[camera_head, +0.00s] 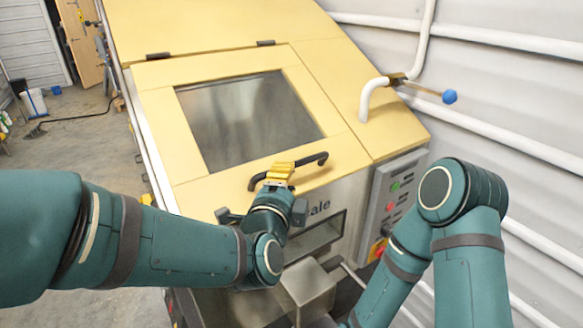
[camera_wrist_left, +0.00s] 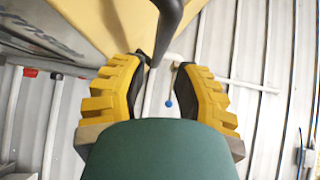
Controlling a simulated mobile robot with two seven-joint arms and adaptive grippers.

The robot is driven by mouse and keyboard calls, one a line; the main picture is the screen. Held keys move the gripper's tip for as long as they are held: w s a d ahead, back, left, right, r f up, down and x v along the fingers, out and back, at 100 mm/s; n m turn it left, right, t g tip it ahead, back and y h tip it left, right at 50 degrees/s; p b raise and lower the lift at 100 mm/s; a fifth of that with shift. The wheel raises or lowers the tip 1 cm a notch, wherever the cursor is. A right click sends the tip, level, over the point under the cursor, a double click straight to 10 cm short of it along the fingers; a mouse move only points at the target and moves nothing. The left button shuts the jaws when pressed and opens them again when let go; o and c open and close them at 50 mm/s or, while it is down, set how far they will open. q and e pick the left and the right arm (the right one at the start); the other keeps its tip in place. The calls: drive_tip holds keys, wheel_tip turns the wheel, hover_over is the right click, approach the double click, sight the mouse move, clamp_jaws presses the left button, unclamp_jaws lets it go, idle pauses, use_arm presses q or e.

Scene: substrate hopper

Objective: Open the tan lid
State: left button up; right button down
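The tan lid (camera_head: 158,120) has a dark window and lies closed on the slanted front of the tan hopper. Its dark curved handle (camera_head: 313,159) is along the lid's lower edge. My left gripper (camera_head: 280,171) is at the middle of the handle, its yellow fingers overlapping the bar in the head view. In the left wrist view the handle (camera_wrist_left: 168,22) runs into the space between the fingertips, and the left gripper (camera_wrist_left: 158,72) is open, with a gap on either side. I cannot tell whether a finger touches the bar. My right arm shows at the right; its gripper is out of view.
A grey control panel (camera_head: 392,200) with buttons is right of the lid. A white pipe (camera_head: 373,97) and a blue ball-ended lever (camera_head: 449,96) stand out near the hopper's right side. The corrugated wall is close on the right; open floor is at left.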

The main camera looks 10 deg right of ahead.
use_arm(q)
drive_tip(key=x, duration=0.6)
clamp_jaws()
